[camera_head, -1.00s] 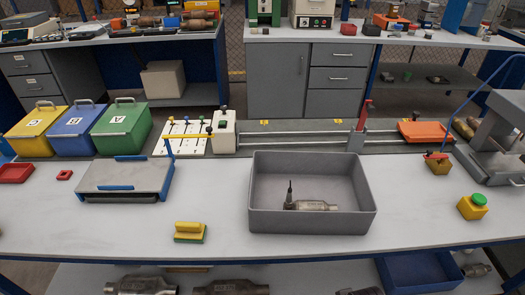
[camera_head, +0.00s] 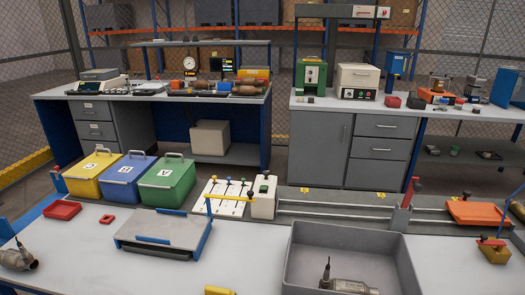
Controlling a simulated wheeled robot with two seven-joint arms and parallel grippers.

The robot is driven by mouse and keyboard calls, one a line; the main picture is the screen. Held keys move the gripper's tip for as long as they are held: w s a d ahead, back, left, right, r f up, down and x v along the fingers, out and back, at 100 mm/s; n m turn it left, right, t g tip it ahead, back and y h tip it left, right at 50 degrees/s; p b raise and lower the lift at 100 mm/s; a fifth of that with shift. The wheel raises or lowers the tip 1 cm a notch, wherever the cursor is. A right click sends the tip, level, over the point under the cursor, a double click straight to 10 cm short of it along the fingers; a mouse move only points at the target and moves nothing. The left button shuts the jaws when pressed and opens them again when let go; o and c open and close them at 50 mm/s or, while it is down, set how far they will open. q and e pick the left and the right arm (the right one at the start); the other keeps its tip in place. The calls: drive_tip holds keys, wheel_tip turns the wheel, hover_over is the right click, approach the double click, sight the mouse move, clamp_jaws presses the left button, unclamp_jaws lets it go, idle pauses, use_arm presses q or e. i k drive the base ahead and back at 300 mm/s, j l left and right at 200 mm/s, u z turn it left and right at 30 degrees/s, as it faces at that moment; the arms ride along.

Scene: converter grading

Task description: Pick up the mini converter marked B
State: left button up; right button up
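A metallic converter (camera_head: 350,287) with a thin dark upright probe lies in the grey open bin (camera_head: 390,245) at the bottom right of the head view. Its lower part is cut off by the frame edge. Another metallic converter (camera_head: 18,259) lies on the white bench at the far left edge. I cannot read a letter mark on either one. Neither of my grippers is in view.
Lidded yellow (camera_head: 96,186), blue (camera_head: 126,191) and green (camera_head: 165,191) boxes stand at the bench's back left; the blue one's label looks like B. A grey flat device (camera_head: 165,230), red tray (camera_head: 62,210) and orange block (camera_head: 478,212) are also there. The front left bench is mostly clear.

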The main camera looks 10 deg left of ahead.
sight(12, 258)
drive_tip(key=u, duration=2)
drive_tip(key=i+j+z, duration=0.1)
drive_tip(key=i+j, duration=0.1)
drive_tip(key=j, duration=0.05)
